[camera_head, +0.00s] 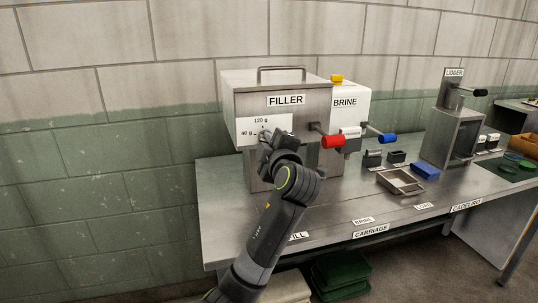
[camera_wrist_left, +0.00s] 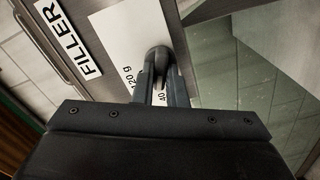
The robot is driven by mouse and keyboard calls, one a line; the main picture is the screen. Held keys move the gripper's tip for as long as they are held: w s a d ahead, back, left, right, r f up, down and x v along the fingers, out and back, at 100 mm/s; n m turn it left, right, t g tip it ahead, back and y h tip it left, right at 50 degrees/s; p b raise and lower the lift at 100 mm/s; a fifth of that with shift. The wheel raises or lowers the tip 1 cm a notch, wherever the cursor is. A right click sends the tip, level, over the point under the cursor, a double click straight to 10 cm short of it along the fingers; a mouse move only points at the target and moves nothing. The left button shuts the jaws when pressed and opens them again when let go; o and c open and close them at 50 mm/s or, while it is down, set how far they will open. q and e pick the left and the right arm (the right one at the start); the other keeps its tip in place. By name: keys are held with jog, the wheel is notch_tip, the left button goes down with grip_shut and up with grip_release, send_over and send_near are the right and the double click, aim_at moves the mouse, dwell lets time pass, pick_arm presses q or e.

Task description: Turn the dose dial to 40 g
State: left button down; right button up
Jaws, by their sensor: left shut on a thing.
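The filler (camera_head: 290,90) is a grey metal box at the back left of the bench. Its white dial plate (camera_head: 246,130) carries the marks 120 g at the top and 40 g at the left. My left gripper (camera_head: 267,137) is at this plate and covers the dial's middle. In the left wrist view the left gripper (camera_wrist_left: 160,85) is shut on the dark rounded dial knob (camera_wrist_left: 157,56). The plate (camera_wrist_left: 128,32) shows behind it, with 120 g beside the fingers and 40 partly hidden by them. I cannot tell where the dial points. My right gripper is not in view.
A red-handled lever (camera_head: 333,141) sticks out just right of my left gripper. The brine unit (camera_head: 350,108) with a blue-handled lever (camera_head: 387,138) stands beside the filler. An open metal tray (camera_head: 400,181) and the lidder (camera_head: 452,135) are further right. The bench front is mostly clear.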

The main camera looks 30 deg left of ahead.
pick_arm(q)
jog(key=shift+n+b, duration=0.5)
jog(key=shift+n, duration=0.1)
jog(key=c, duration=1.5)
grip_release()
jog(key=shift+a, duration=0.1)
jog(key=shift+o, duration=0.2)
jog(key=shift+s+f, duration=0.1)
